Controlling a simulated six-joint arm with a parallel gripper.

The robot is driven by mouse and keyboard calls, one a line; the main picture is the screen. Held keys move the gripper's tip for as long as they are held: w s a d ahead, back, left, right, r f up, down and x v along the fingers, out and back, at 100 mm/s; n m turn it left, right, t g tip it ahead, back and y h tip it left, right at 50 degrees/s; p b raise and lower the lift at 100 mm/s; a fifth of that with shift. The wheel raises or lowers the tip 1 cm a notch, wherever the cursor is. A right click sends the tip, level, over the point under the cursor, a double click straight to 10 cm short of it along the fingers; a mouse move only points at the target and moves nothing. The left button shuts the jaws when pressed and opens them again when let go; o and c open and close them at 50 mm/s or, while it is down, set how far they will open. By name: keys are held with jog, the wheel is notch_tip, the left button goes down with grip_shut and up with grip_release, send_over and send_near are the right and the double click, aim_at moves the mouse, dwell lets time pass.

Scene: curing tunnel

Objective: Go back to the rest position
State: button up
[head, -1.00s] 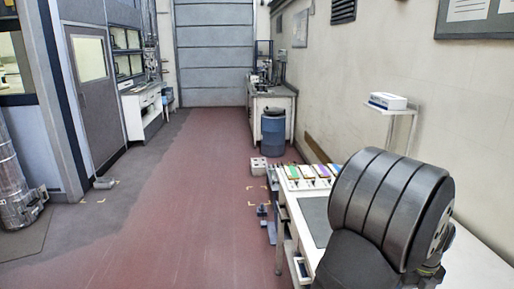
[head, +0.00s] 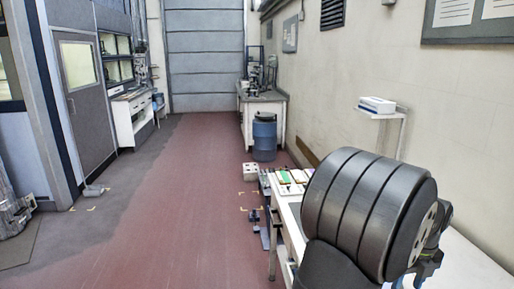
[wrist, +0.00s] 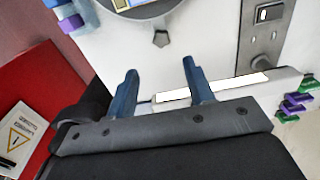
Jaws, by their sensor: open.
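My gripper (wrist: 160,84) shows in the wrist view as two blue fingers spread apart on a dark bar. Nothing is held between them. A white surface lies beyond the fingertips, with a pale strip (wrist: 230,86) behind the right finger. In the head view the thick dark ribbed part of my arm fills the lower right, over a white bench (head: 468,262). My fingers cannot be made out clearly there, as the arm hides much of that area. No marker of the rest position is in view.
Coloured items (head: 285,180) lie at the bench's far end. A blue barrel (head: 264,137) and a light block (head: 250,171) stand on the floor beyond. A wall shelf carries a white box (head: 377,105). In the wrist view, a red surface (wrist: 28,100) lies left. The floor at centre-left is clear.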

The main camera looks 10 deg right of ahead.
notch_tip(320, 180, down, 10)
jog(key=shift+f, duration=0.1)
jog(key=shift+d+f, duration=0.1)
jog(key=shift+d, duration=0.1)
jog(key=shift+d+n, duration=0.45)
jog(key=shift+n, duration=0.15)
